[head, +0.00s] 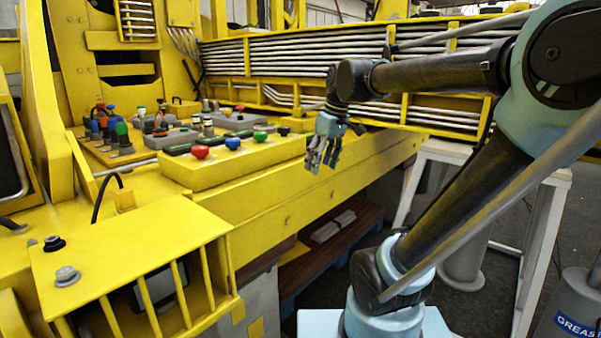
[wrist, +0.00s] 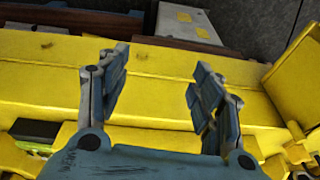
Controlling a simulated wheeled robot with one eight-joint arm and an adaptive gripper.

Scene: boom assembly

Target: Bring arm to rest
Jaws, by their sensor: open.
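My gripper (head: 322,160) is open and empty in the head view. It hangs with its fingers pointing down, just right of the yellow control box and near the front edge of the yellow boom. In the wrist view my gripper (wrist: 153,95) shows two fingers spread apart with nothing between them. Yellow boom surface lies beyond them. My dark arm stretches from the right side of the head view to the gripper.
The yellow control box (head: 240,163) carries red, blue and green knobs. A panel with several coloured connectors (head: 108,140) lies behind it. A yellow slatted cage (head: 130,250) stands front left. A white trestle (head: 545,235) and a grey grease drum (head: 570,310) are at right.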

